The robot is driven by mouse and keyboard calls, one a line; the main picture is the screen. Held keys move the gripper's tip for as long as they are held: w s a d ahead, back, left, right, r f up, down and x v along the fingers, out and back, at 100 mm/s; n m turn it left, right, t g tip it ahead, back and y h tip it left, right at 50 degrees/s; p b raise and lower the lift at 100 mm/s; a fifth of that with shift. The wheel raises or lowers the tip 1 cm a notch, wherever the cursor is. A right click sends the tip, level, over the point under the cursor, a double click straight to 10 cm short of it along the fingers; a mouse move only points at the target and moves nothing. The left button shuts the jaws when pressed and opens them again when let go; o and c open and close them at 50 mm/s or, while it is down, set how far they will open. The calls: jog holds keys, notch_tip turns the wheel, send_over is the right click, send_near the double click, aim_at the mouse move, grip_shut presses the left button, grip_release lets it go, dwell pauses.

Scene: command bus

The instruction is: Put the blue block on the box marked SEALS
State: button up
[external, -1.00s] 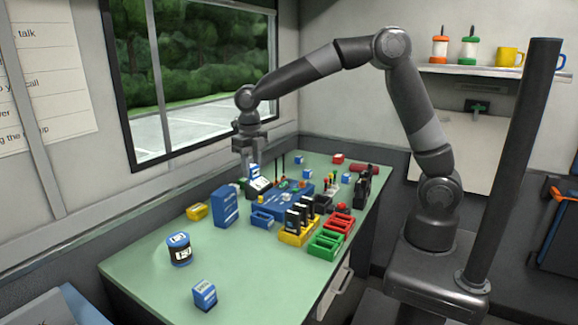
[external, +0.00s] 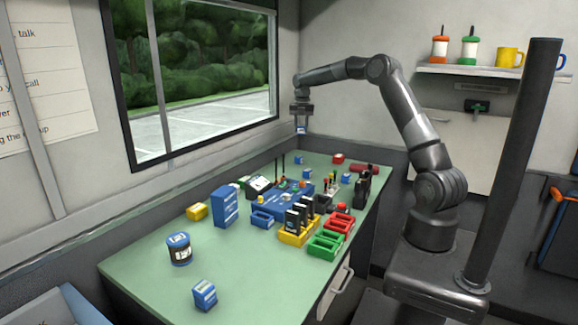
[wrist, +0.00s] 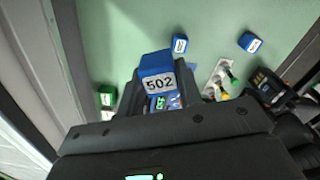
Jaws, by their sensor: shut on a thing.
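My gripper (external: 301,112) is shut on a blue block (wrist: 155,66) with a white label reading 502. The block also shows below the fingers in the external view (external: 301,129). Gripper and block are in the air above the far end of the green table. No label reading SEALS is legible. Small blue boxes with white labels stand at the far end, one (external: 299,160) at the back, one (external: 307,173) nearer and one (external: 346,178) to the right. Two blue boxes show in the wrist view, one (wrist: 180,44) ahead and one (wrist: 250,42) to its right.
A blue console (external: 285,204) and yellow (external: 292,239), green (external: 328,245) and red (external: 340,222) trays crowd the table's middle. A red box (external: 338,158) is at the back. The window wall is left.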

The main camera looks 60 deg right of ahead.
jog(key=s+d+m, duration=0.2)
jog(key=s+d, duration=0.1)
jog(key=d, duration=0.4)
jog(key=s+d+m, duration=0.1)
jog(key=s+d, duration=0.2)
jog(key=d, duration=0.4)
jog(key=m, duration=0.2)
send_over(339, 156)
jog(key=f, duration=1)
jog(key=shift+w+d+f, duration=0.2)
jog(key=shift+d+f, duration=0.05)
jog(key=shift+f, duration=2.65)
jog(key=shift+f, duration=0.1)
jog(key=o, duration=1)
jog(key=shift+c, duration=0.2)
